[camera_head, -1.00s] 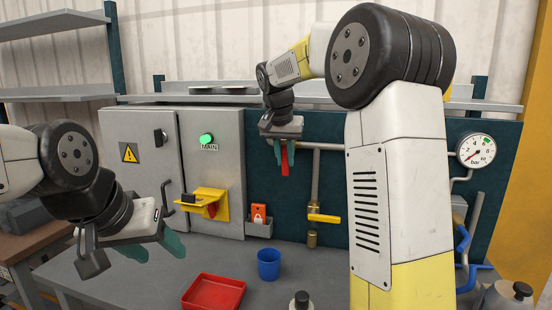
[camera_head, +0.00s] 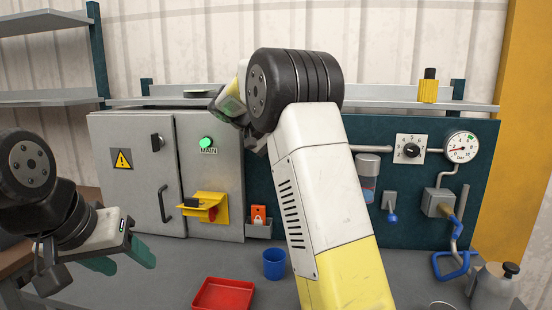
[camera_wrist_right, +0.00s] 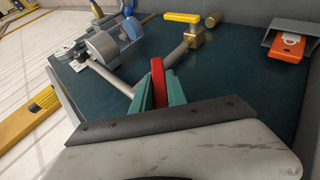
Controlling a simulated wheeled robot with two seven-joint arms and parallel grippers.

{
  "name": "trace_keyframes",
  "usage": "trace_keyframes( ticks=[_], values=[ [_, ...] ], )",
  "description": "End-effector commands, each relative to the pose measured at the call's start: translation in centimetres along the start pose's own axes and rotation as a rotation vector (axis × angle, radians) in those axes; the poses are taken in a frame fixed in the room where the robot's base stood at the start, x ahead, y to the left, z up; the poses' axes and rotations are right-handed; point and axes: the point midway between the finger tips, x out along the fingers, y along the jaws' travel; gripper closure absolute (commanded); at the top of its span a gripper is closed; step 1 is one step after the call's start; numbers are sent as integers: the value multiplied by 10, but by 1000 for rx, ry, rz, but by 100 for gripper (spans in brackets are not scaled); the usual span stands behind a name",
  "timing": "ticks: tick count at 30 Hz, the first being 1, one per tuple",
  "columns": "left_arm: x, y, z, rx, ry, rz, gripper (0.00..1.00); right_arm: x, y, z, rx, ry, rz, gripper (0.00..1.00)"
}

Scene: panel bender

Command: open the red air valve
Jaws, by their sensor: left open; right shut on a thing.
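The red air valve's handle (camera_wrist_right: 158,82) shows in the right wrist view, upright in the picture where grey pipes meet on the dark green panel. My right gripper (camera_wrist_right: 158,90) has its teal fingers shut on this red handle, one on each side. In the head view the red handle and my right gripper are hidden behind my right arm. My left gripper (camera_head: 122,258) is open and empty at the lower left, over the bench and away from the valve.
A yellow-handled valve (camera_wrist_right: 182,17) is on the pipe nearby. An orange padlock tag (camera_head: 258,214) sits in a grey holder. A pressure gauge (camera_head: 461,147) and rotary dial (camera_head: 409,149) are at right. A blue cup (camera_head: 274,263) and red tray (camera_head: 223,295) stand on the bench.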

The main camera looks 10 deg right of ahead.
Motion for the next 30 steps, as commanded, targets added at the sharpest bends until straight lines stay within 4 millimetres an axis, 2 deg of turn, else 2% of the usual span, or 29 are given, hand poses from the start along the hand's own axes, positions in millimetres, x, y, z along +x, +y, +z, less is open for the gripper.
trace_keyframes(
  ticks=[18,30],
  values=[
    [0,0,0,0,0,0,46,-5,12,-2,-215,2,513,100],
    [0,0,0,0,0,0,46,-7,17,-2,-285,1,684,100]
  ],
)
